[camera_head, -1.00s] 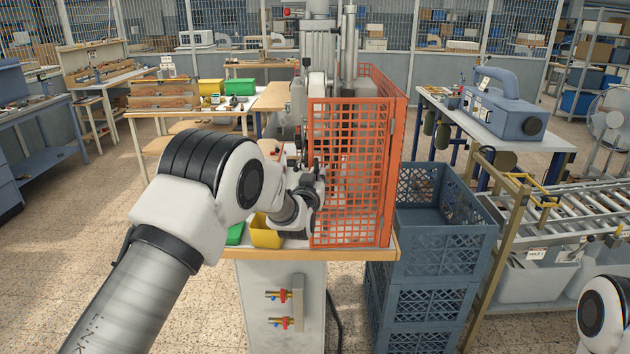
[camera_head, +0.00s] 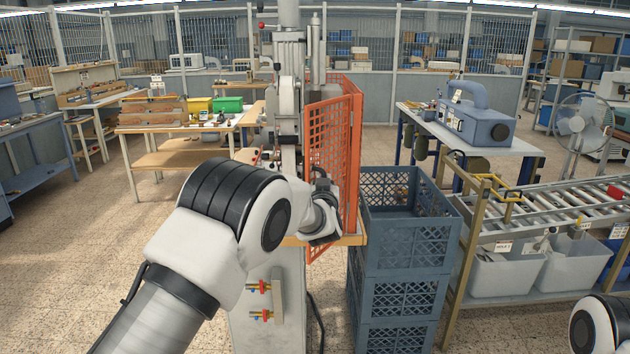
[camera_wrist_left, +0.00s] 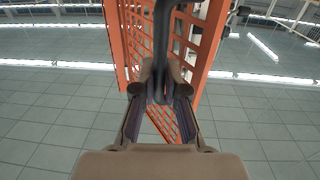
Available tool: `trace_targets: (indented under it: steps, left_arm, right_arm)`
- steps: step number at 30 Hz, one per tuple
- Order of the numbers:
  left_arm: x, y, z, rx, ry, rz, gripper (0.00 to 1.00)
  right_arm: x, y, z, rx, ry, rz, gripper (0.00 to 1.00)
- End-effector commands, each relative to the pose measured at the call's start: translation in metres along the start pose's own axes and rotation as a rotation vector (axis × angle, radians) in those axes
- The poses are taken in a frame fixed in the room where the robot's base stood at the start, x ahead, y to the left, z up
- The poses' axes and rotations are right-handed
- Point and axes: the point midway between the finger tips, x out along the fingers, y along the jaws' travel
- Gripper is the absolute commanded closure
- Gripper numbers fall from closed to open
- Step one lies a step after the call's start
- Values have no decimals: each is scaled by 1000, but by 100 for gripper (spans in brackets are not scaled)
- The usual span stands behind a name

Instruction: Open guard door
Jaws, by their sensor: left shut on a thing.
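The orange mesh guard door (camera_head: 328,140) stands partly swung out at the front of the press, angled toward me. My left gripper (camera_head: 322,190) is at its near side, and my arm hides part of the door. In the left wrist view the gripper (camera_wrist_left: 161,92) is shut on the door's dark upright handle (camera_wrist_left: 161,45), with orange mesh (camera_wrist_left: 206,45) behind it and on both sides. My right gripper is out of view; only part of my right arm shows at the lower right.
The grey press (camera_head: 291,55) stands behind the door on a pedestal with red and yellow valves (camera_head: 262,315). Stacked blue-grey crates (camera_head: 408,245) stand close to the door's right. A roller conveyor (camera_head: 550,210) lies farther right. Floor to the left is open.

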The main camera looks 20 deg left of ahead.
Motion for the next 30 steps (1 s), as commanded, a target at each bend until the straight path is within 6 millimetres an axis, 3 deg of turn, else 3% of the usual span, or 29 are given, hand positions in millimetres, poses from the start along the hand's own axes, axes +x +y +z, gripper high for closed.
trace_targets:
  steps: [4, 12, 30]
  left_arm:
    - [-8, 26, -5, 3, 0, -130, 100]
    - [-13, 54, -3, 0, 2, -293, 100]
    - [-14, 69, -2, 2, 5, -386, 100]
  right_arm:
    - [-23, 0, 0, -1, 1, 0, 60]
    - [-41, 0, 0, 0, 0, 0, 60]
    - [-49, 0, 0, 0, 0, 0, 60]
